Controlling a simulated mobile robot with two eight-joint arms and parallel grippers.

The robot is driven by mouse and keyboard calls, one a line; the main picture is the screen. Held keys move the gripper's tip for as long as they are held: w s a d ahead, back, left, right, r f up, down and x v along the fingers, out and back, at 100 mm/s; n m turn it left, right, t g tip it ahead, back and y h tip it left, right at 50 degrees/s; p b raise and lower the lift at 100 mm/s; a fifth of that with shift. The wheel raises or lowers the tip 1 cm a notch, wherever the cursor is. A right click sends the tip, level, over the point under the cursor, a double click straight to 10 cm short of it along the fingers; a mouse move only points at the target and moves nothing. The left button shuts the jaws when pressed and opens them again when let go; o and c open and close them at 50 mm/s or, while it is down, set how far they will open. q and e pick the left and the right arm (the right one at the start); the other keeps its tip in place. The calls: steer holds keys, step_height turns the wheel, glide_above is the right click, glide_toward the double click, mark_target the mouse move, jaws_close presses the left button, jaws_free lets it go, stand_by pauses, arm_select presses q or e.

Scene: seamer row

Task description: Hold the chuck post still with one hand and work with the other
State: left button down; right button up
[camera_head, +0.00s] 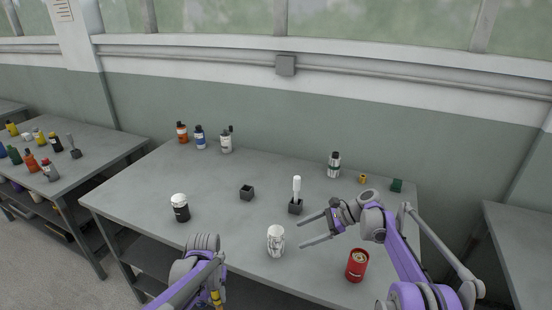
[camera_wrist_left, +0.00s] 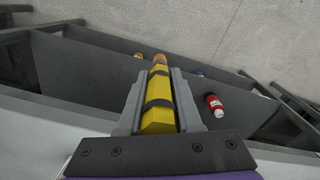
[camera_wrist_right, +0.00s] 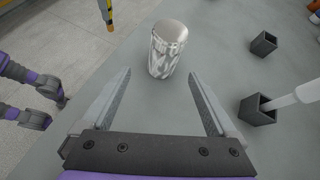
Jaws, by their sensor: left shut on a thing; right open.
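A white upright post (camera_head: 297,187) stands in a small dark square block (camera_head: 295,207) on the table; I cannot tell whether this is the chuck post. The post also shows at the right edge of the right wrist view (camera_wrist_right: 302,95). My left gripper (camera_wrist_left: 159,75) is shut on a yellow bar with black bands and an orange tip (camera_wrist_left: 158,119), held low at the table's front edge. My right gripper (camera_head: 302,234) is open and empty. A silver patterned can (camera_head: 276,241) stands just beyond its fingertips, and also shows in the right wrist view (camera_wrist_right: 168,50).
An empty dark square block (camera_head: 247,192), a black jar with white lid (camera_head: 180,208) and a red can (camera_head: 357,265) stand on the grey table (camera_head: 150,190). Several bottles (camera_head: 226,140) line the back. A side table (camera_head: 90,140) holds more bottles.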

mark_target(282, 244)
arm_select(q)
steer(key=shift+f, duration=0.2)
arm_select(e)
steer(key=shift+w+d+f+m+y, duration=0.1)
steer(key=shift+w+f+m+y, duration=0.3)
steer(key=shift+f, duration=0.4)
arm_select(q)
steer(key=shift+s, duration=0.1)
arm_select(e)
steer(key=shift+w+a+f, duration=0.15)
steer(key=shift+a+f, duration=0.05)
steer(key=shift+f, duration=0.1)
arm_select(q)
steer(key=f+b, duration=0.1)
steer(key=s+f, duration=0.1)
steer(key=shift+f+b, duration=0.35)
arm_select(e)
steer(key=x, duration=0.8)
steer(key=shift+a+f, duration=0.15)
steer(key=shift+a, duration=0.1)
arm_select(q)
steer(key=shift+f, duration=0.15)
arm_select(e)
steer(key=shift+a+f, duration=0.15)
steer(key=shift+a, duration=0.3)
steer(key=c, duration=0.8)
steer(key=shift+c, duration=0.2)
